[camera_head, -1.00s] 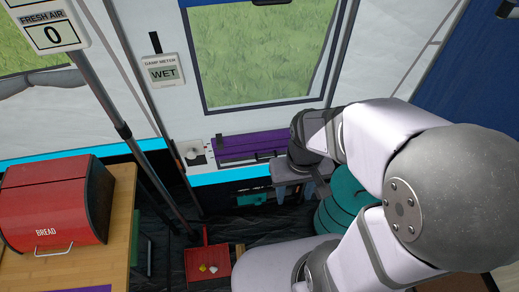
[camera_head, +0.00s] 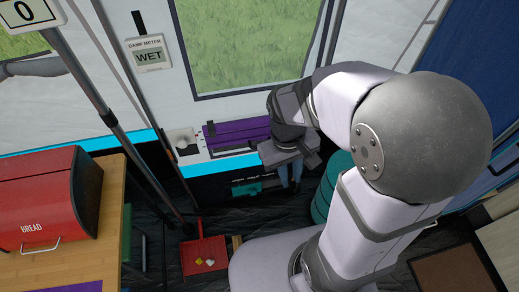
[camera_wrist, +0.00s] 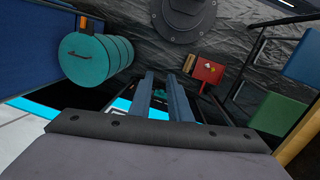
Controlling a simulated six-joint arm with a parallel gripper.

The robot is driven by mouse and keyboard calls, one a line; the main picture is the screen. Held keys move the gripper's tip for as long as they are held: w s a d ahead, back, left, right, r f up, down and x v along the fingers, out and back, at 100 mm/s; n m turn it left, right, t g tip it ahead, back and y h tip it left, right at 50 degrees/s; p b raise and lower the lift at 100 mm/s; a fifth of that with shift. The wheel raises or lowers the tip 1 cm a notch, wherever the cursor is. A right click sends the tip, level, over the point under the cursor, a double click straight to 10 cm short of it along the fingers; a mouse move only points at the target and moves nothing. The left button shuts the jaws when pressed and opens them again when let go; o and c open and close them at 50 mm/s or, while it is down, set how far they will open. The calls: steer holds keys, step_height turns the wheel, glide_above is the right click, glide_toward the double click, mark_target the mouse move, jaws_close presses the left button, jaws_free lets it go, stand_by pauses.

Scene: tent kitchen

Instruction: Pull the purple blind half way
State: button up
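The purple blind (camera_head: 236,133) shows as a purple roll or strip along the wall below the window in the head view. My arm covers the area around its right end. A dark bar (camera_head: 232,151) runs just below it. My gripper (camera_head: 290,186) hangs at the blind's right end, pointing down, with its fingers lower than the purple strip. In the wrist view the two fingers (camera_wrist: 161,76) stand apart with a gap and nothing held between them. The blind is not clearly visible in the wrist view. I cannot tell whether my gripper touches it.
A white panel with a round knob (camera_head: 184,142) sits left of the blind. A damp meter (camera_head: 149,53) reads WET. A pole (camera_head: 108,115) and a red bread box (camera_head: 45,200) stand left. A red dustpan (camera_head: 205,256) lies on the floor. A teal cylinder (camera_wrist: 97,57) stands near my gripper.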

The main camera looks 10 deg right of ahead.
steer(key=w+d+f+n+h+b, duration=0.2)
steer(key=w+f+n+h+b, duration=0.2)
steer(key=w+f+b, duration=0.5)
steer(key=n+t+h+b, duration=0.55)
steer(key=h+b, duration=0.35)
steer(key=b, duration=1.4)
glide_toward(260, 139)
steer(key=s+d, duration=0.2)
steer(key=s, duration=0.1)
steer(key=shift+m+t, duration=0.25)
steer(key=shift+m, duration=0.1)
steer(key=shift+f+b+x, duration=0.15)
steer(key=shift+b+x, duration=0.1)
steer(key=shift+x, duration=1.6)
steer(key=shift+f+b+x, duration=0.2)
steer(key=shift+x, duration=1.7)
steer(key=shift+a, duration=0.1)
jaws_close()
